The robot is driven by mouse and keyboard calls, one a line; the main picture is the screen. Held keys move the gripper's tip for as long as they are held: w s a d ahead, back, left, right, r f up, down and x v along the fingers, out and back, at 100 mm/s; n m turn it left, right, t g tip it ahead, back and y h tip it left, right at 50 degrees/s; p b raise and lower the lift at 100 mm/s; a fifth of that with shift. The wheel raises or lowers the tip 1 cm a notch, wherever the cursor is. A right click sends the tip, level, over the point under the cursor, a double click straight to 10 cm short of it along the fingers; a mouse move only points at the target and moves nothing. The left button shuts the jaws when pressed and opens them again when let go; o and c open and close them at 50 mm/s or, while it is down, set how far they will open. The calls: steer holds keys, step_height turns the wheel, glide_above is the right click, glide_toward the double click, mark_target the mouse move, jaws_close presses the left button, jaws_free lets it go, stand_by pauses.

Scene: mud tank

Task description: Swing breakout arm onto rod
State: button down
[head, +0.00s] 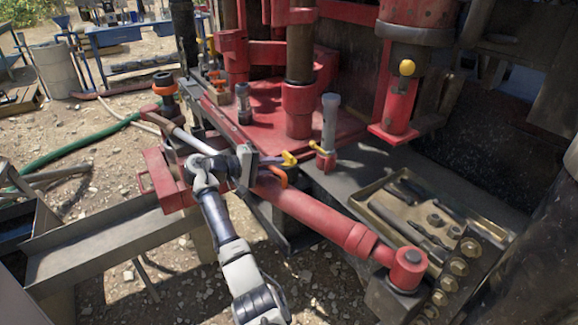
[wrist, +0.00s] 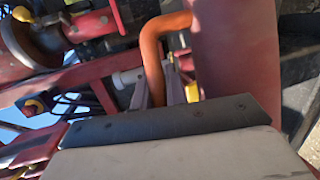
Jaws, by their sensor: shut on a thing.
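The breakout arm (head: 325,218) is a long red cylinder lying diagonally along the front edge of the rig deck, with a round pivot end at lower right. An orange bent handle (head: 279,177) stands on its upper left part; it also shows in the wrist view (wrist: 152,48) beside the red cylinder (wrist: 232,50). My gripper (head: 268,168) is at this handle and shut on it; in the wrist view the fingertips (wrist: 160,92) are partly hidden. The brown upright rod (head: 300,55) stands in a red collar behind, apart from the arm.
A tan tray of tools (head: 375,207) lies right of the breakout arm. A grey-topped post (head: 330,120) with a yellow lever stands on the red deck (head: 262,118). A red box (head: 165,180) and metal trough (head: 90,250) are at left. A green hose (head: 80,145) crosses the gravel.

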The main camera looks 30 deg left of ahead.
steer(key=shift+w+r, duration=0.15)
steer(key=shift+w, duration=0.1)
steer(key=shift+w+d, duration=0.1)
steer(key=c, duration=1.4)
jaws_free()
steer(key=shift+w, duration=0.1)
steer(key=shift+s+a, duration=0.2)
steer(key=shift+s, duration=0.1)
steer(key=b+v, duration=0.2)
steer(key=v, duration=1.1)
steer(key=shift+s+a+b, duration=0.15)
steer(key=shift+s+b, duration=0.05)
steer(key=shift+b, duration=0.15)
steer(key=shift+w, duration=0.1)
